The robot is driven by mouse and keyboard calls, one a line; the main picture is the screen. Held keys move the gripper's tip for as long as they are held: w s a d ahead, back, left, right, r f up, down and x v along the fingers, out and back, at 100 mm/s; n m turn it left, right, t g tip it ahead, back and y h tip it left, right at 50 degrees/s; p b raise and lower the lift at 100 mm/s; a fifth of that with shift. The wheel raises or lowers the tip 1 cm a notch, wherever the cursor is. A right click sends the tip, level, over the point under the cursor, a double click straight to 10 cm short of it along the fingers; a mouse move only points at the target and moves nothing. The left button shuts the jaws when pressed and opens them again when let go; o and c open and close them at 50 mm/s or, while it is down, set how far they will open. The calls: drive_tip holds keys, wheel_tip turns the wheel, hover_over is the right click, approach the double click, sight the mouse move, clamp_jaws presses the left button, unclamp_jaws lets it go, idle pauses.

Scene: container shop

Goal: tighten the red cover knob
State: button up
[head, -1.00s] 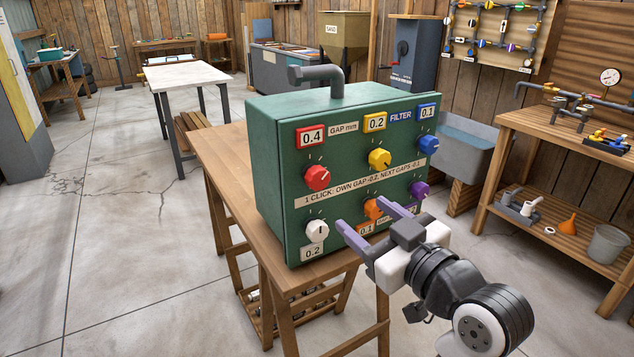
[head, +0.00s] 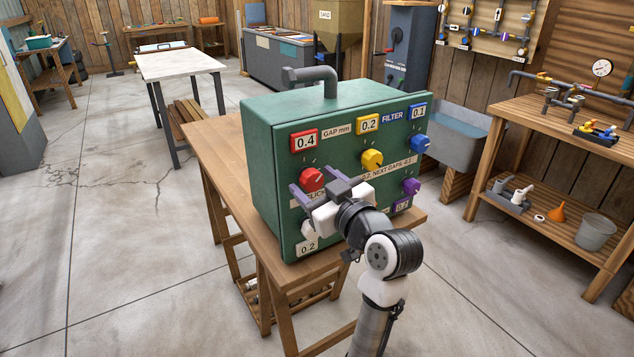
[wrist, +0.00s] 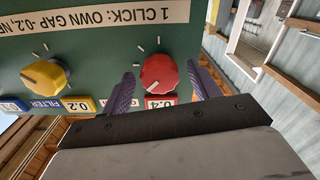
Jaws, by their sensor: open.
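The red cover knob (head: 311,179) is on the front of the green filter box (head: 262,165), below a red-framed display reading 0.4 (head: 305,140). My gripper (head: 309,181) is in front of it, with its purple fingers open. In the wrist view, which is upside down, the red knob (wrist: 159,72) lies between the two fingers (wrist: 160,70), with a gap on each side. I see no contact. How far the fingertips reach around the knob is hard to tell.
A yellow knob (head: 372,160), a blue knob (head: 420,142) and a purple knob (head: 411,187) sit to the right on the same panel. A white knob (head: 309,229) is partly behind my gripper. The box stands on a wooden table (head: 222,160). A printed strip (wrist: 120,14) shows in the wrist view.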

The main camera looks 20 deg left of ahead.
drive_tip(key=c, duration=1)
drive_tip(key=m+p, duration=0.2)
drive_tip(key=m, duration=0.2)
drive_tip(key=shift+r, duration=0.15)
drive_tip(key=m+p, duration=0.4)
drive_tip(key=m, duration=0.1)
drive_tip(key=m+p, duration=0.4)
drive_tip(key=shift+m, duration=0.4)
drive_tip(key=shift+m+p, duration=1.55)
drive_tip(key=shift+m, duration=0.35)
